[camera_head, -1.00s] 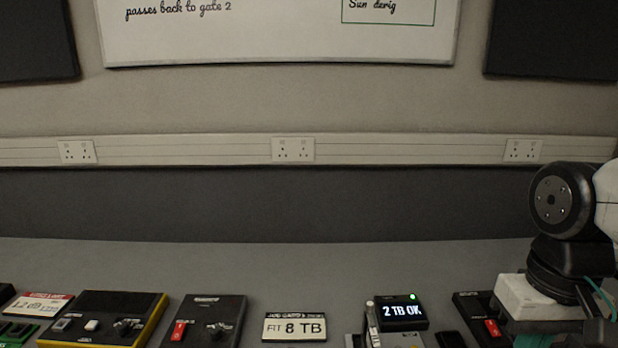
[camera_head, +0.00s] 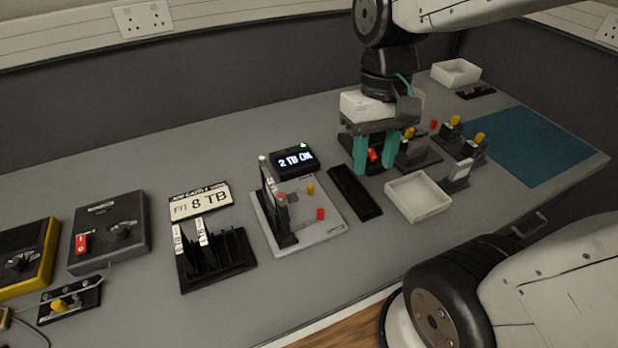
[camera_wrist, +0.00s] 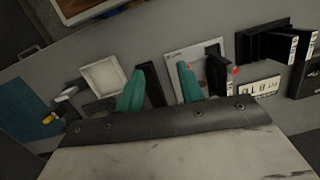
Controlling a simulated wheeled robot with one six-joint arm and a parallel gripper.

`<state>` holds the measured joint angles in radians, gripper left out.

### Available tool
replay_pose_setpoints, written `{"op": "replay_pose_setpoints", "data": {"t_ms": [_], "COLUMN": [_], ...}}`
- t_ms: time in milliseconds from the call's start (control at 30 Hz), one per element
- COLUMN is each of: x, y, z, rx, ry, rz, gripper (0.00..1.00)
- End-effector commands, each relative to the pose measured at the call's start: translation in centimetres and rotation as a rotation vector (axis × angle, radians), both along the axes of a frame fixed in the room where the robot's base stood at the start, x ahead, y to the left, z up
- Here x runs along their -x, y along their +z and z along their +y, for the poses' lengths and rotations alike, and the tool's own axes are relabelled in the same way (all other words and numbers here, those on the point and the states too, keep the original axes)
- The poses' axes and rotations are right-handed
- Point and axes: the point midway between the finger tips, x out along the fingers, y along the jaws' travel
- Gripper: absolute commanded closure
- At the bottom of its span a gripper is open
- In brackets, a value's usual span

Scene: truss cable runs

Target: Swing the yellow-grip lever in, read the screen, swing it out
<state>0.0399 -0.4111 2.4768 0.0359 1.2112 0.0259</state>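A grey tester (camera_head: 325,229) stands mid-bench, with a black screen (camera_head: 294,160) behind it reading "2 TB OK" and a green light lit. On the tester are a small yellow grip (camera_head: 310,189), a red grip (camera_head: 320,213) and an upright black holder (camera_head: 279,222). I cannot tell how far the yellow grip's lever is swung.
A black tray (camera_head: 355,192) and a white tray (camera_head: 418,197) lie right of the tester. Fixtures with yellow knobs (camera_head: 479,138) stand farther right, near a clear teal mat (camera_head: 530,148).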

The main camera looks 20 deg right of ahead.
Motion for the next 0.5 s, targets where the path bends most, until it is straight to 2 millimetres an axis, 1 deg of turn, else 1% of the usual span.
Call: {"op": "replay_pose_setpoints", "data": {"t_ms": [33,267,367,500], "x": [-1.1,-5.8,-8.0,-11.1], "y": [-0.8,-4.2,-6.1,-9.2], "z": [0.0,0.1,0.2,0.3], "rx": [-0.01,-0.044,-0.056,-0.069], "ry": [-0.023,-0.154,-0.222,-0.335], "rz": [0.036,0.146,0.188,0.245], "gripper": [0.62,0.62,0.62,0.62]}}
